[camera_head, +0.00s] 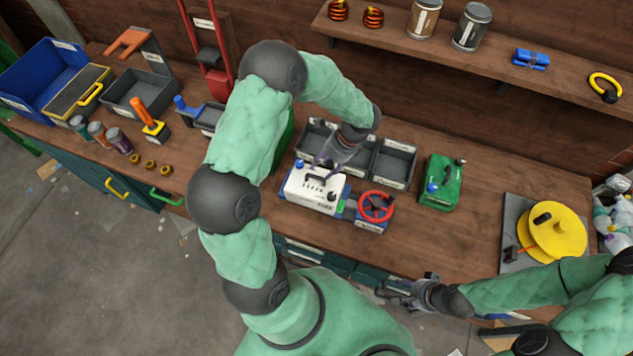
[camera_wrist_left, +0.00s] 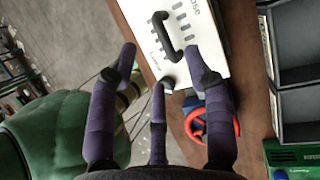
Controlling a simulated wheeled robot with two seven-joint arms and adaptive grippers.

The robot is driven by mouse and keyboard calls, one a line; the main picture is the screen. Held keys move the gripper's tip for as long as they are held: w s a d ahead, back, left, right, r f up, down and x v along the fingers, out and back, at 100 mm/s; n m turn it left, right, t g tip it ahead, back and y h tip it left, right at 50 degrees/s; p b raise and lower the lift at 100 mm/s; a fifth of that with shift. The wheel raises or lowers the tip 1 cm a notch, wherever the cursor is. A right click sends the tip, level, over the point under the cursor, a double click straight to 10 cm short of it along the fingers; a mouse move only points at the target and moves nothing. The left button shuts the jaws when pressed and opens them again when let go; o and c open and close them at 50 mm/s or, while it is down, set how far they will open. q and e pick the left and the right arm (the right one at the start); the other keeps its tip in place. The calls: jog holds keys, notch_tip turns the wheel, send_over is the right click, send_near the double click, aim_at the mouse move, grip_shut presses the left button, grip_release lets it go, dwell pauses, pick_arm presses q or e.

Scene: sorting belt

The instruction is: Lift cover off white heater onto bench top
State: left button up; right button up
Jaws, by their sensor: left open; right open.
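The white heater (camera_head: 313,192) stands on the bench top (camera_head: 455,228) near the front edge. Its white top cover carries a black handle and dark slots. In the left wrist view the white cover (camera_wrist_left: 206,48) and its black handle (camera_wrist_left: 163,38) lie ahead of the fingers. My left gripper (camera_head: 328,168) is open just above the back of the heater, and I cannot tell in the head view whether it touches. Its spread fingers (camera_wrist_left: 160,80) show nothing between them in the wrist view. My right gripper (camera_head: 392,289) is open and empty in front of the bench edge.
A red valve wheel (camera_head: 375,206) is close right of the heater. Grey bins (camera_head: 394,164) stand behind, and a green can (camera_head: 440,182) to the right. A yellow reel (camera_head: 557,232) sits further right. Bare bench lies between can and reel. A shelf (camera_head: 460,54) hangs above.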

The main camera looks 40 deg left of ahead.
aim_at(316, 178)
pick_arm(q)
jog(key=x, duration=0.2)
jog(key=shift+w+a+f, duration=0.1)
jog(key=shift+f, duration=0.35)
jog(key=x, duration=0.5)
jog(key=shift+d, duration=0.25)
grip_shut()
